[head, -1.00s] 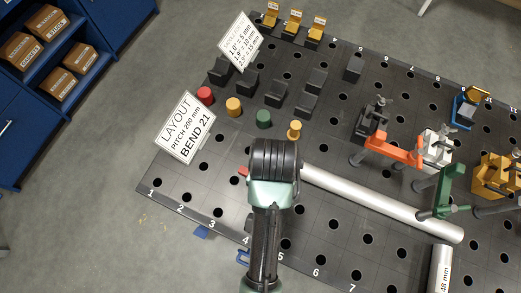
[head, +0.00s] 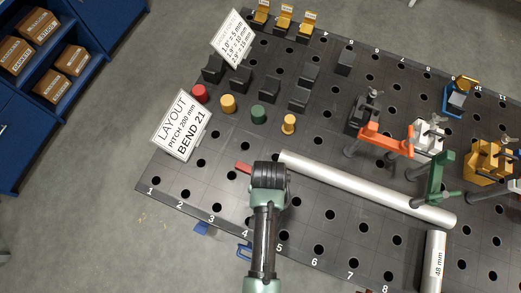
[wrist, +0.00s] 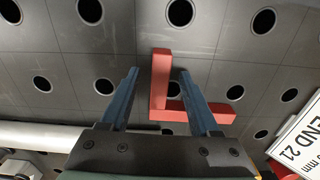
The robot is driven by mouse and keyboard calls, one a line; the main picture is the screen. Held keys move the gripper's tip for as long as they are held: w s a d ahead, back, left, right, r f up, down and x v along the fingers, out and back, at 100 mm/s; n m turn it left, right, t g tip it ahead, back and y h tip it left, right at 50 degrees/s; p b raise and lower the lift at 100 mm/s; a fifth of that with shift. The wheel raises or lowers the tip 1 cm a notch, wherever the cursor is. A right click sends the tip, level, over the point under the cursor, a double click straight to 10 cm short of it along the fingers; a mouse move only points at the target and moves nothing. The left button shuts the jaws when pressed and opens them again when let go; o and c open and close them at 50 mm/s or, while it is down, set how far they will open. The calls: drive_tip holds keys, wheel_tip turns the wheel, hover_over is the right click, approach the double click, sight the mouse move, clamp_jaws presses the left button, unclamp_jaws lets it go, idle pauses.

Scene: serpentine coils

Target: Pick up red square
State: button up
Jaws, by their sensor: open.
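The red square (head: 243,167) is a flat L-shaped piece lying on the dark perforated board. In the head view only a short red part shows left of my arm's end, which hides the rest. In the wrist view the red square (wrist: 160,82) shows one leg pointing up the picture between my fingers and the other running right, passing behind the right finger. My gripper (wrist: 159,72) is open, its two blue fingers on either side of the upright leg. Nothing is held. The height of the fingertips above the board cannot be told.
A long silver pipe (head: 365,187) lies right of my arm. Clamps in orange (head: 385,141), green (head: 434,182) and yellow (head: 489,163) stand farther right. Coloured cylinders, black blocks and a layout sign (head: 182,124) are at upper left.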

drive_tip(key=shift+f, duration=0.2)
clamp_jaws()
drive_tip(key=shift+r, duration=0.1)
idle(1.2)
